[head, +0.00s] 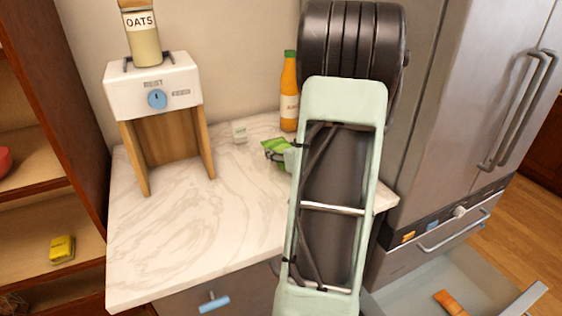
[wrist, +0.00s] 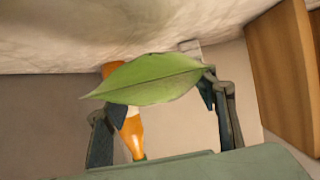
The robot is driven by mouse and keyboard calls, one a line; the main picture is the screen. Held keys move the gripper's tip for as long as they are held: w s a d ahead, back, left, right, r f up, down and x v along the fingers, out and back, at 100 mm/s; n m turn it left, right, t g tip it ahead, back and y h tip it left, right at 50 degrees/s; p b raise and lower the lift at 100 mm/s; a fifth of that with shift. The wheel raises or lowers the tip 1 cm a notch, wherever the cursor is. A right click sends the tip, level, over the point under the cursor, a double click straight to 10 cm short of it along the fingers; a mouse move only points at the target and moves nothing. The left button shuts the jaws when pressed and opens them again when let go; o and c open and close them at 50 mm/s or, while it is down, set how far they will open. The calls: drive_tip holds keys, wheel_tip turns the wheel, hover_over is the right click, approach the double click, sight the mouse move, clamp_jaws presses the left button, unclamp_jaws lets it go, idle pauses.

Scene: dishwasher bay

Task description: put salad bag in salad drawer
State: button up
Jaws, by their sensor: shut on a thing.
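The salad bag (head: 277,147) is a small green packet at the back of the marble counter, partly hidden by my arm. In the wrist view the salad bag (wrist: 150,78) spans between my two fingers. My gripper (wrist: 160,98) is shut on it; the gripper (head: 280,155) is mostly hidden behind the bag and arm in the head view. Whether the bag touches the counter I cannot tell. A drawer (head: 418,292) low in the steel fridge is pulled out at the lower right, with an orange item (head: 450,302) inside.
A white-topped oats dispenser (head: 155,88) stands at left. The counter's front left (head: 165,255) is clear. The fridge (head: 455,100) rises at right.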

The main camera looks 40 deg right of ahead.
drive_tip(key=shift+w+d+f, duration=0.15)
drive_tip(key=shift+w+f, duration=0.1)
drive_tip(key=shift+f, duration=0.05)
drive_tip(key=shift+w+f, duration=0.1)
drive_tip(key=shift+f, duration=1.55)
drive_tip(key=shift+f+b, duration=0.1)
drive_tip(key=shift+b, duration=0.2)
drive_tip(key=o, duration=0.9)
drive_tip(key=shift+f, duration=0.15)
drive_tip(key=o, duration=0.4)
drive_tip(key=shift+o, duration=0.2)
